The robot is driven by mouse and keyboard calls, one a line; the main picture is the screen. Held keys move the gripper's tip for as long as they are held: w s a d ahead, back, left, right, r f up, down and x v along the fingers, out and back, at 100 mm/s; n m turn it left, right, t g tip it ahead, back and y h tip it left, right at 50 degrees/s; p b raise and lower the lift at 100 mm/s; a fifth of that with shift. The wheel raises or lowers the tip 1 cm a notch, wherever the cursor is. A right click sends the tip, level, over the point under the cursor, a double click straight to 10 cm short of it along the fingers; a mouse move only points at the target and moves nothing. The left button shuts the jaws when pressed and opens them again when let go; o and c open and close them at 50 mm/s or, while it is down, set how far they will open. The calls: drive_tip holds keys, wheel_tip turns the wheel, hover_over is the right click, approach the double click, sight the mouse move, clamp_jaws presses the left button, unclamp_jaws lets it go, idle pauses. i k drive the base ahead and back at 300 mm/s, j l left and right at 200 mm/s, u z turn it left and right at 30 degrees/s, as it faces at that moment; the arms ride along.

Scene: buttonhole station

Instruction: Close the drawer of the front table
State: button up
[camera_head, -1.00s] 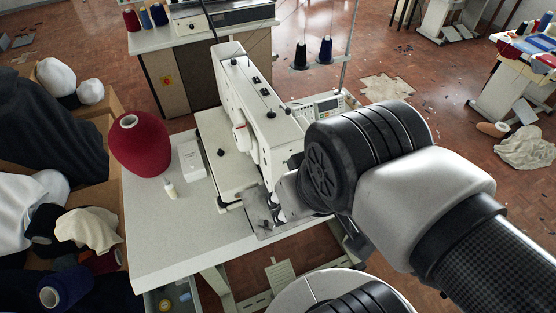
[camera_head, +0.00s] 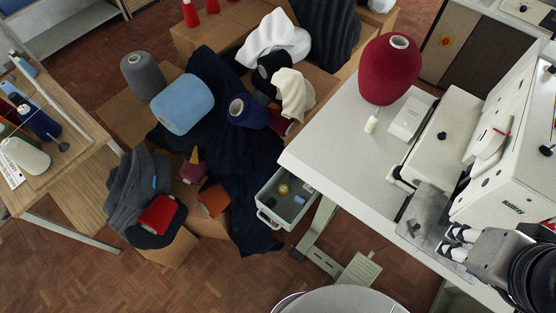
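The front table (camera_head: 335,151) has a pale grey top and carries a white sewing machine (camera_head: 508,180). Its drawer (camera_head: 268,219), a grey-green open-topped box with a handle on its front, stands pulled out below the table's left edge. Small items, one yellowish and one blue, lie inside it. The drawer's inner end is hidden under the tabletop. My gripper (camera_head: 447,241) is at the lower right, over the table's front part beside the machine, well to the right of the drawer. Its two pale-padded fingers point left; their gap is too unclear to judge.
A dark red cone (camera_head: 389,75), a small bottle (camera_head: 372,122) and a white box (camera_head: 411,118) stand on the table. Cartons with dark cloth (camera_head: 225,150) and yarn lie close left of the drawer. A pedal (camera_head: 358,272) is below the table.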

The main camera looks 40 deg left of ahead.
sight(287, 213)
drive_tip(key=u, duration=1.9)
drive_tip(key=k+l+u, duration=0.3)
drive_tip(key=k+l, duration=0.2)
drive_tip(key=l, duration=0.2)
